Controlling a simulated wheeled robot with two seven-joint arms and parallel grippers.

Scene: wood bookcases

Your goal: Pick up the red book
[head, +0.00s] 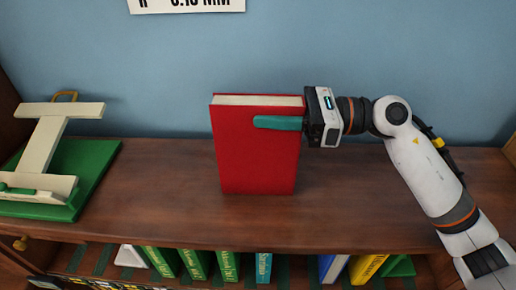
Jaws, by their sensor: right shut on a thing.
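The red book (245,160) is upright on or just above the wooden shelf top, near the middle of the head view; I cannot tell whether its lower edge touches the wood. Its pale page edges show along the top. My right gripper (282,123) comes in from the right and is shut on the book's upper right side. One teal finger lies across the front cover; the other finger is hidden behind the book. My left gripper is not in view.
A cream stand on a green base (85,185) is at the left of the shelf top (350,220). Several books, among them a yellow book (367,268), stand on the shelf below. A blue wall (300,50) with a white sign (185,4) is behind.

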